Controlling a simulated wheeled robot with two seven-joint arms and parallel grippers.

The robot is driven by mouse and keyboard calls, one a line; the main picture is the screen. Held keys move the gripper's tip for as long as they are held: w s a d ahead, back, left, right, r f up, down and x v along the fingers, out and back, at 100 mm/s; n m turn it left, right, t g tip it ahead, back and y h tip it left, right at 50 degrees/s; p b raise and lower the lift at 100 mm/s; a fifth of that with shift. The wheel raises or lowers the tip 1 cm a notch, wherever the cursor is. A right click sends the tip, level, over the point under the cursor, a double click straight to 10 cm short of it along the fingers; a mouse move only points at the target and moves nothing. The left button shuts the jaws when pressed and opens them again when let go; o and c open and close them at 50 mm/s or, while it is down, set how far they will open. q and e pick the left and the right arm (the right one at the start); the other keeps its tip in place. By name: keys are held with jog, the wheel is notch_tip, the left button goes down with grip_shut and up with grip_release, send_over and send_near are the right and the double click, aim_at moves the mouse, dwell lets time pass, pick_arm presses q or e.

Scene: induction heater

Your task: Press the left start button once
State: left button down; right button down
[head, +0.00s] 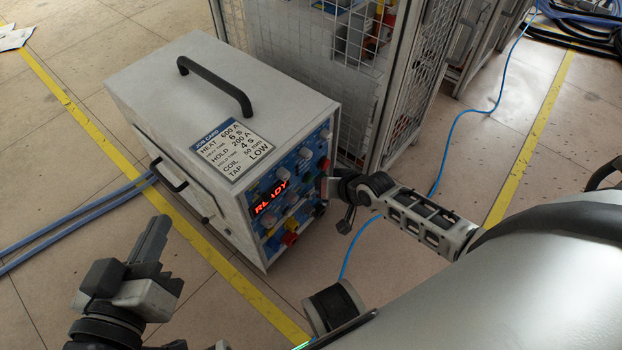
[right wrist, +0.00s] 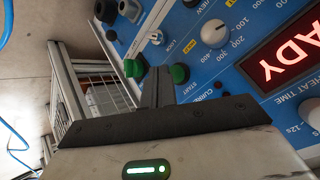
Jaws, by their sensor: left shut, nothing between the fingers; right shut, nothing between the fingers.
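The induction heater (head: 215,110) is a white box with a blue control panel and a lit red READY display (head: 270,198). In the right wrist view two green buttons show: one (right wrist: 180,73) beside a START label, the other (right wrist: 134,68) farther left. My shut right gripper (right wrist: 158,73) has its tips between these buttons in the picture, closer to the START-labelled one. I cannot tell whether they touch or which button is the left start button. In the head view the right gripper (head: 327,187) is at the panel's right side. My left gripper (head: 155,232) is shut and empty, left of the heater.
A job card (head: 231,150) and black handle (head: 213,85) are on the heater's top. A mesh cage (head: 300,70) stands behind it. Knobs (right wrist: 214,33) surround the buttons. Blue hoses (head: 80,214) lie at left. Open floor lies in front of the heater.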

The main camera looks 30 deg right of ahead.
jog(key=shift+w, duration=0.1)
jog(key=shift+w+a, duration=0.15)
jog(key=shift+w, duration=0.1)
jog(key=shift+w+a, duration=0.15)
jog(key=shift+w, duration=0.25)
dwell(0.8)
jog(key=shift+s, duration=0.1)
jog(key=shift+s+d+p, duration=0.3)
jog(key=shift+s+p, duration=0.25)
jog(key=shift+s, duration=0.1)
